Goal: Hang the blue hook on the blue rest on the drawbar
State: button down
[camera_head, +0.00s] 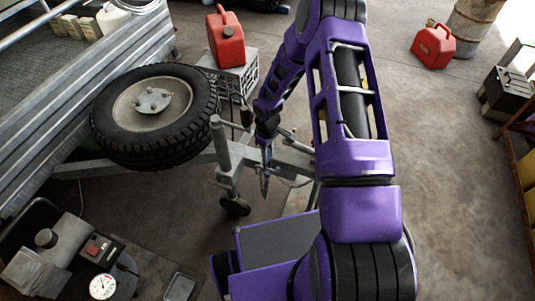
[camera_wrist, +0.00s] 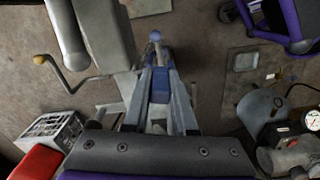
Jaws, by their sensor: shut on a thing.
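My gripper (camera_head: 265,188) points down beside the grey drawbar (camera_head: 195,160) in the head view. In the wrist view my gripper's (camera_wrist: 160,72) two fingers close in on a blue piece (camera_wrist: 160,88), which I take to be the blue hook; its full shape is hidden between the fingers. A small pale blue round end (camera_wrist: 155,36) shows just beyond the fingertips; I cannot tell whether it belongs to the hook or to the rest. The drawbar's grey metal (camera_wrist: 105,35) lies left of the fingertips. I cannot make out the blue rest clearly, nor any contact with it.
A spare tyre (camera_head: 152,110) lies over the drawbar, left of my arm. A jack post (camera_head: 221,145) with a wheel stands close to my gripper. A red can (camera_head: 225,40) sits on a grey crate (camera_head: 238,75) behind. Open floor (camera_head: 450,180) lies to the right.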

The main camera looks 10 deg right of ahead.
jog(key=shift+f, duration=2)
jog(key=shift+c, duration=0.8)
grip_release()
jog(key=shift+r, duration=0.15)
jog(key=shift+r+p, duration=2.65)
jog(key=shift+r, duration=1.75)
